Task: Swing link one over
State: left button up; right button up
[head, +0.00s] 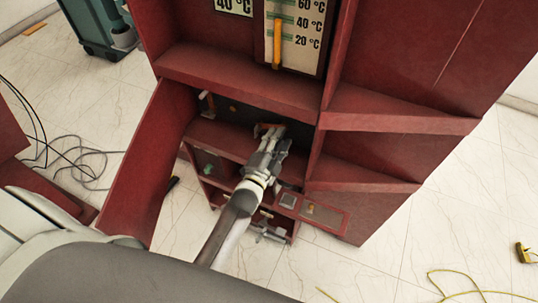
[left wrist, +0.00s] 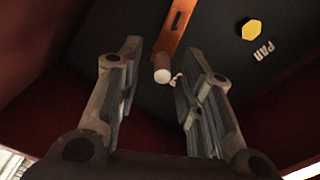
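The link is an orange-copper bar (left wrist: 175,28) with a pale cylindrical knob (left wrist: 162,75) at its near end, against a dark panel in the left wrist view. In the head view, a bit of copper (head: 264,128) shows at my left gripper's tips inside the red cabinet's open compartment. My left gripper (head: 270,145) is open; in the left wrist view its fingers (left wrist: 165,75) stand on both sides of the knob, with gaps. Another pale knob (head: 208,100) shows at the compartment's left. I cannot tell which link is numbered one. My right gripper is not in view.
The open red door (head: 150,165) stands left of my arm. Red walls enclose the compartment. A yellow cable (head: 455,288) and dark cables (head: 75,155) lie on the tiled floor.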

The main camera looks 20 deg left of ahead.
pick_arm(q)
jog(key=s, duration=1)
jog(key=shift+a, duration=0.15)
